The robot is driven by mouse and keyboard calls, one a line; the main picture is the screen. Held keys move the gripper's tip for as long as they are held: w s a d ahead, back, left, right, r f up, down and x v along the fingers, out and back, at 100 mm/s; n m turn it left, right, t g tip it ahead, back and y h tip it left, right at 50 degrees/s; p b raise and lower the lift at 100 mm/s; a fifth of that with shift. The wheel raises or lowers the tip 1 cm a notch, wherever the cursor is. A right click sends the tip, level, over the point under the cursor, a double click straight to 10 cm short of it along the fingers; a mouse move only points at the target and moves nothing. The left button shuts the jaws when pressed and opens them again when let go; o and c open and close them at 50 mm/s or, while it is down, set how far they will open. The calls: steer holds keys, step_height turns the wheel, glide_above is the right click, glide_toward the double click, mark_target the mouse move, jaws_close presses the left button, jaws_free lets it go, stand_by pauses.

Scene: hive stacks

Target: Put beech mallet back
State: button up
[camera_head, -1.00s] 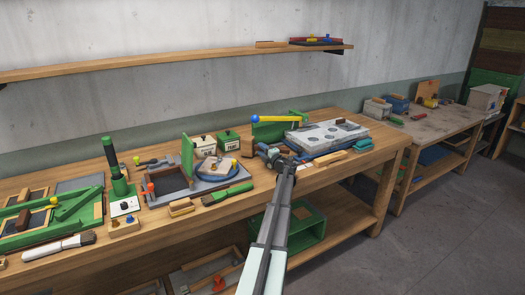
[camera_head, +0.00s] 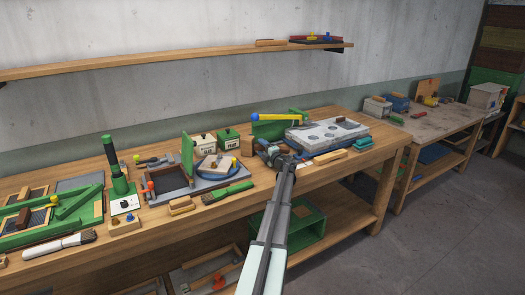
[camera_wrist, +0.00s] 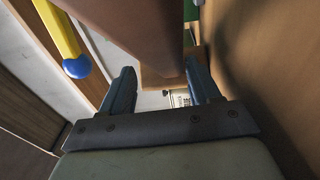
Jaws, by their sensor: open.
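My gripper (camera_head: 270,152) is over the near bench, just left of the grey slab. In the wrist view its two blue fingers (camera_wrist: 158,88) are open and apart. A large brown wooden piece (camera_wrist: 135,25) fills the top middle of that view, very close, with a paler wooden end (camera_wrist: 163,77) between the fingertips; it may be the beech mallet, but its whole shape is cut off. In the head view a small brown wooden block (camera_head: 247,146) shows just behind and left of my gripper, partly hidden. I cannot make out the mallet for certain there.
A yellow bar with a blue ball end (camera_head: 275,117) is close by; it also shows in the wrist view (camera_wrist: 65,40). The grey slab (camera_head: 325,135) lies to the right. Two labelled tins (camera_head: 215,144) and a green brush (camera_head: 228,193) are to the left.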

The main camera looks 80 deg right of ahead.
steer(key=v, duration=1.2)
steer(key=shift+s+r, duration=0.1)
steer(key=shift+r, duration=0.25)
